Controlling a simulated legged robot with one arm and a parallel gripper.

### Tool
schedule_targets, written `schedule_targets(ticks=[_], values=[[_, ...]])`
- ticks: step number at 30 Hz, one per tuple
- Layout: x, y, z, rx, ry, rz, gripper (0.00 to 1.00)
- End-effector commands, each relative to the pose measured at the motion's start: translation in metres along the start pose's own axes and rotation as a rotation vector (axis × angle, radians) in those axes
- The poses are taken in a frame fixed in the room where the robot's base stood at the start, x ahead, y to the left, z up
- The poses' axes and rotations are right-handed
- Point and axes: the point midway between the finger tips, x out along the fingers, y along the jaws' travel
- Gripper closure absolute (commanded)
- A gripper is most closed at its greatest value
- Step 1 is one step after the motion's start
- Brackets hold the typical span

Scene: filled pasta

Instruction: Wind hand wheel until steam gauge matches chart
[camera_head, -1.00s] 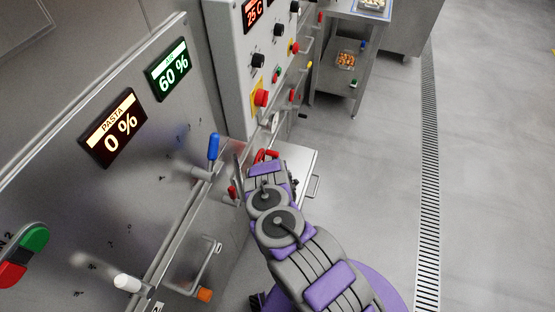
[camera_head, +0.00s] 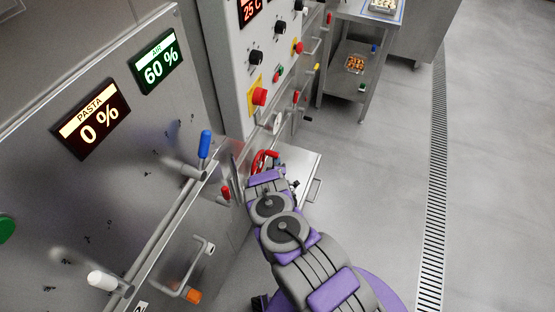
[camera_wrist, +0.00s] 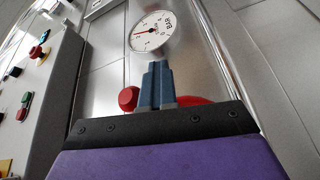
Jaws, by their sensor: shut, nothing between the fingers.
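The steam gauge (camera_wrist: 151,33) is a round white dial marked BAR with a red needle, at the top of the wrist view. Its needle points to the left side of the dial. The red hand wheel (camera_head: 262,160) shows beyond the end of my arm in the head view. In the wrist view a red knob (camera_wrist: 128,98) and part of a red rim (camera_wrist: 190,101) show beside and behind my gripper (camera_wrist: 158,68). My gripper's blue fingers are together and empty, in front of the red parts. Contact with the wheel cannot be told. No chart can be made out.
A panel with a PASTA 0 % display (camera_head: 91,120) and an AIR 60 % display (camera_head: 159,60) stands at left, with blue (camera_head: 205,144) and white (camera_head: 102,280) levers. A control box (camera_head: 258,60) with knobs stands behind. The floor at right is clear, with a drain grate (camera_head: 436,180).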

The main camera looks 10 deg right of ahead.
Motion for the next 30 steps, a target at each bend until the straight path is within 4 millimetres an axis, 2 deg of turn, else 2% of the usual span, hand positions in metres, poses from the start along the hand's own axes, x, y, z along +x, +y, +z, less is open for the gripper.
schedule_targets(ticks=[30], values=[[-0.0005,0.0082,-0.0059,-0.056,0.034,0.125,1.0]])
